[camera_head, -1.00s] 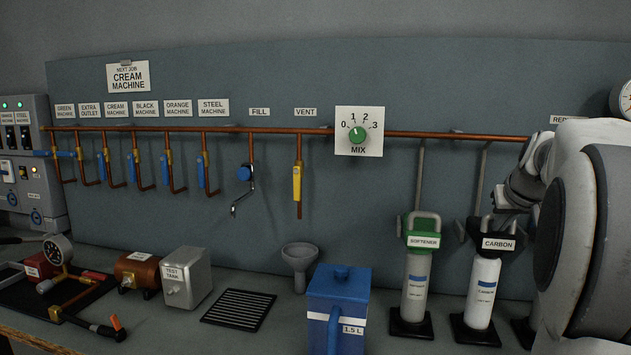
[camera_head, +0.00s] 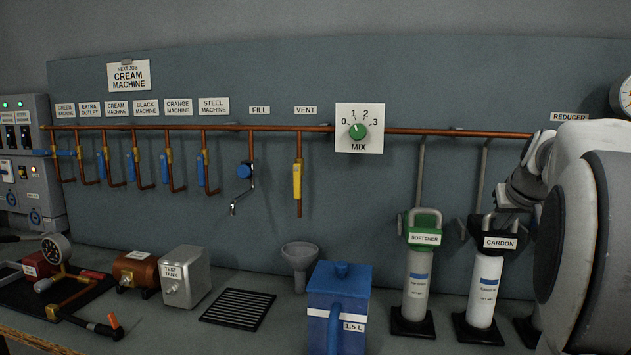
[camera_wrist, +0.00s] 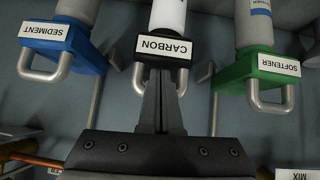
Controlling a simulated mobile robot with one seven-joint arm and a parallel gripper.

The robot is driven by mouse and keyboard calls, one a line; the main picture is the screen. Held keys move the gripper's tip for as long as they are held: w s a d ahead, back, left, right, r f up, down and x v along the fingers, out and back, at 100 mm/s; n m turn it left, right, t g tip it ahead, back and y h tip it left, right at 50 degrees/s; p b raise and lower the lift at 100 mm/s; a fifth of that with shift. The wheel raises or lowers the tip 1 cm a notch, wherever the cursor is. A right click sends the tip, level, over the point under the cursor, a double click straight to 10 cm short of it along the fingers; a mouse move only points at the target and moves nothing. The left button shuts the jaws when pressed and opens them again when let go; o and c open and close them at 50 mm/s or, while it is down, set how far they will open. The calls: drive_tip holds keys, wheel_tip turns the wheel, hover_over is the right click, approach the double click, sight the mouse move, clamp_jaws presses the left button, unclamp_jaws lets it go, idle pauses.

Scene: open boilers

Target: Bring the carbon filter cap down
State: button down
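The carbon filter cap (camera_head: 485,232) is black with a white CARBON label and a metal loop handle. It sits on top of a white filter cylinder (camera_head: 485,285), which stands upright at the right of the head view. The cap shows upside down at the top middle of the wrist view (camera_wrist: 187,64). My gripper (camera_wrist: 161,85) has its fingers close together across the cap's handle, with the tips near the label. They appear shut on the handle; the exact contact is hidden. In the head view my arm hides part of the gripper.
The green softener cap (camera_head: 424,222) is close on the left in the head view. The blue sediment cap (camera_wrist: 86,57) is on its other side. A blue 1.5 L jug (camera_head: 337,305) stands in front. Copper pipe (camera_head: 430,133) runs along the wall above.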

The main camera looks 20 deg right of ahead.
drive_tip(key=s+a+f+g+y, duration=0.1)
drive_tip(key=s+f, duration=0.1)
drive_tip(key=f, duration=0.4)
drive_tip(key=s+a+f+g+y, duration=0.1)
drive_tip(key=s+f, duration=0.2)
drive_tip(key=f, duration=0.4)
drive_tip(key=shift+a+g, duration=0.25)
drive_tip(key=shift+g, duration=0.05)
drive_tip(key=s+r, duration=0.1)
drive_tip(key=s+a+r, duration=0.2)
drive_tip(key=shift+s, duration=0.3)
